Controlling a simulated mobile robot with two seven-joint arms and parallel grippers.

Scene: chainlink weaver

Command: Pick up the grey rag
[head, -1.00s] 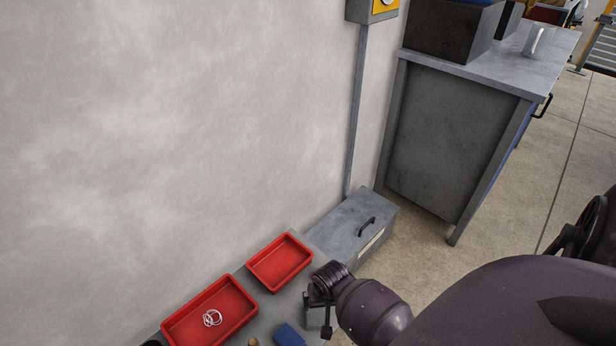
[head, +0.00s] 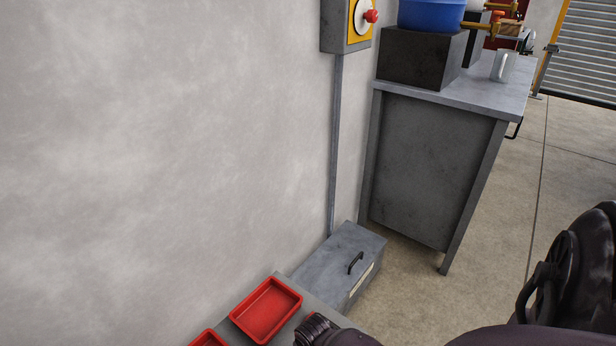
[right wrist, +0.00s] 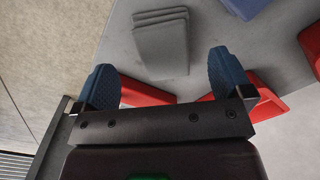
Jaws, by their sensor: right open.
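The grey rag (right wrist: 162,42) looks like a folded, layered stack on the grey bench top (right wrist: 205,45) in the right wrist view. My right gripper (right wrist: 163,78) is open, with its two blue fingertips apart. The rag shows beyond and between the fingertips, and nothing is held. I cannot tell the height of the gripper above the bench. In the head view only a dark part of my right arm shows at the bottom edge, and the rag is out of sight. My left gripper is not in view.
A red tray (head: 266,309) stands on the bench by the wall, with another red tray (head: 209,339) cut off below. A blue item (right wrist: 245,7) lies near the rag. A grey metal box (head: 335,262) and a workbench (head: 428,174) stand beyond.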

